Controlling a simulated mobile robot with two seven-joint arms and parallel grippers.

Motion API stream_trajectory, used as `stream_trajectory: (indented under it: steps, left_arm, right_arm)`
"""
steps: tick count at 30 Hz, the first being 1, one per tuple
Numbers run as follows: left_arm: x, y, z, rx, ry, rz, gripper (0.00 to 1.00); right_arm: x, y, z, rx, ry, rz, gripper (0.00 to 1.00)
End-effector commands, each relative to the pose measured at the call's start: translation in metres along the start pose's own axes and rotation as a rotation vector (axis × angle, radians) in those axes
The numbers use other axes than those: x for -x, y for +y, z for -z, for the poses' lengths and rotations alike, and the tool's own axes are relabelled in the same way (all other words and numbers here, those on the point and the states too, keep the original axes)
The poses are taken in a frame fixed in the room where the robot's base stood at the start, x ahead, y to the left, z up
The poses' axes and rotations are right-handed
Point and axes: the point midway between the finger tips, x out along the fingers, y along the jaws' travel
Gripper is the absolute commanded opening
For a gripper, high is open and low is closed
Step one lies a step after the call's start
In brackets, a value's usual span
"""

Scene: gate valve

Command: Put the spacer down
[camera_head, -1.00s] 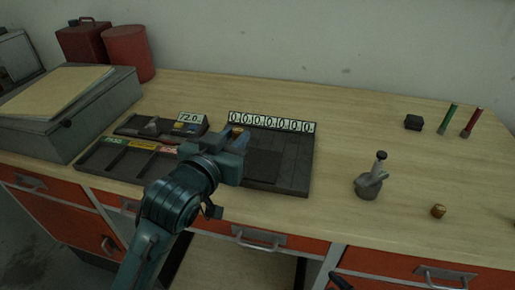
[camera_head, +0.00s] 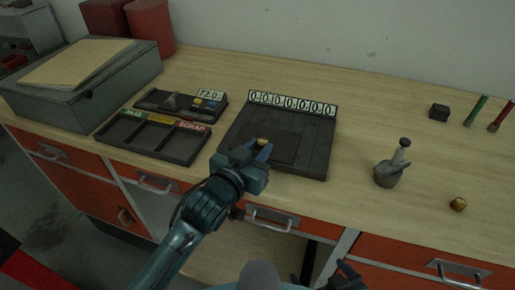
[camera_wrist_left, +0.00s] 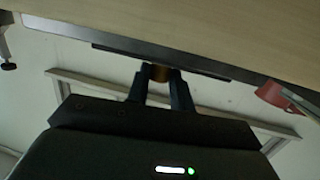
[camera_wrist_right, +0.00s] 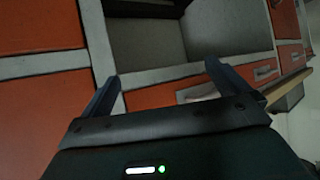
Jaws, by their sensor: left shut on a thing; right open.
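The spacer appears to be the small brass-coloured piece (camera_head: 263,141) between the fingers of my left gripper (camera_head: 262,150). The left gripper is shut on it, over the front part of the dark board with number plates (camera_head: 318,150). In the left wrist view a brown piece (camera_wrist_left: 160,73) shows between the fingertips, mostly hidden by them. I cannot tell whether it touches the board. My right gripper (camera_head: 345,272) is open and empty in front of the bench; in the right wrist view its fingers (camera_wrist_right: 160,85) are spread before the drawer fronts.
A sorting tray (camera_head: 150,142) with coloured labels and a gauge block marked 72.0 (camera_head: 180,103) stand left of the board. A grey metal case (camera_head: 85,90) is further left. Bench between is clear.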

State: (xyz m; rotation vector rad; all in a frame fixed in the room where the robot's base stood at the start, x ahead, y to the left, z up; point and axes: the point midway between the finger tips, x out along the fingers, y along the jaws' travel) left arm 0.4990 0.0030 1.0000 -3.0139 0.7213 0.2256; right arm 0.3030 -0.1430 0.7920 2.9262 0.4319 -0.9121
Motion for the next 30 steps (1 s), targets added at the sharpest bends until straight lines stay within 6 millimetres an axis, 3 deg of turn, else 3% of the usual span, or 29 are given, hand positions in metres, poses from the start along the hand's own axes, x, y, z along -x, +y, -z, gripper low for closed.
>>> stream_trajectory:
  steps: [5,6,13,23,30]
  left_arm:
    - [0.0,0.0,-0.003,0.0,0.001,0.0,0.0]
    - [0.0,0.0,-0.003,0.0,0.0,0.0,0.24]
    - [0.0,0.0,-0.002,0.0,0.0,0.0,0.43]
    - [0.001,0.0,0.002,0.0,0.001,0.0,0.44]
    - [0.042,0.0,-0.001,0.0,-0.002,-0.001,0.44]
  right_arm:
    - [-0.002,0.001,0.002,0.001,0.007,-0.002,1.0]
    - [-0.002,0.001,0.003,0.002,0.008,-0.002,1.0]
    - [-0.001,0.001,0.003,0.002,0.008,-0.002,1.0]
    - [0.0,0.001,0.003,0.002,0.005,-0.001,1.0]
    - [0.0,-0.001,-0.004,0.001,-0.002,0.002,1.0]
